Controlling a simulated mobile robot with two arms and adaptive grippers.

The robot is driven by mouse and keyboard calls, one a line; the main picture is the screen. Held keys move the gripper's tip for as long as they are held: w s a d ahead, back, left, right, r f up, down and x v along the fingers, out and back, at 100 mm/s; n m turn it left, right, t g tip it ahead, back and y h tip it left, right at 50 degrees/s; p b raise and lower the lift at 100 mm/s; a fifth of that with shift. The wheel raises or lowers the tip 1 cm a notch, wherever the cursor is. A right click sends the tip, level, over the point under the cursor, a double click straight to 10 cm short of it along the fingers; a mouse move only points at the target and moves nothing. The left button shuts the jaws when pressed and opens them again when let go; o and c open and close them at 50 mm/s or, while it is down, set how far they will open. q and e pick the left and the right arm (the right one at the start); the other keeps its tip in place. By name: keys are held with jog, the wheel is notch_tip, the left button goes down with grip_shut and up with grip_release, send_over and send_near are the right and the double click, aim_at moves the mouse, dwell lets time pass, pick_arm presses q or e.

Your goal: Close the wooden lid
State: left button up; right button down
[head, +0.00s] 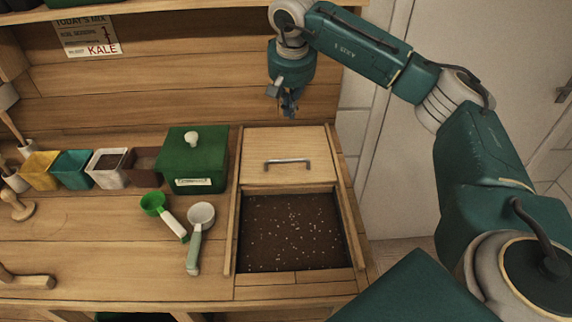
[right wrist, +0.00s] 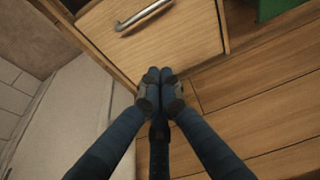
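The wooden lid (head: 265,178) is a flat light panel with a metal bar handle (head: 288,162). It lies over the back part of a bin sunk in the bench, between two wooden side rails. The front part of the bin is uncovered and shows dark speckled soil (head: 293,230). My right gripper (head: 289,112) is above and behind the lid, apart from the handle. In the right wrist view its fingertips (right wrist: 160,75) are together with nothing between them, and the lid (right wrist: 175,45) and handle (right wrist: 143,14) are beyond them. My left gripper is out of view.
A green box (head: 190,165) stands just left of the lid. A green scoop (head: 155,205) and a white-cupped scoop (head: 201,216) lie left of the bin. Several small pots stand farther left. A wooden back wall (head: 180,110) rises behind the bench.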

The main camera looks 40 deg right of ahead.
jog(key=b, duration=0.2)
send_over(290, 165)
jog(key=w, duration=0.1)
notch_tip(290, 165, down, 4)
jog(key=x, duration=0.4)
jog(key=p+x, duration=0.1)
jog(key=x, duration=0.4)
jog(key=shift+w+d+f, duration=0.1)
jog(key=shift+d+f, duration=0.15)
jog(key=shift+d, duration=0.05)
jog(key=shift+a+f, duration=0.1)
jog(key=s, duration=0.1)
jog(key=s+a+p, duration=0.1)
jog(key=s, duration=0.1)
jog(key=shift+s+a+r, duration=0.1)
jog(key=shift+a+r, duration=0.2)
jog(key=shift+a, duration=0.05)
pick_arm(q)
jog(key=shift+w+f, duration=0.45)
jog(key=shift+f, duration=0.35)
pick_arm(e)
jog(key=shift+f, duration=0.1)
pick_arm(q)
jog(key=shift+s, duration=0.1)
pick_arm(e)
jog(key=shift+s+a, duration=0.1)
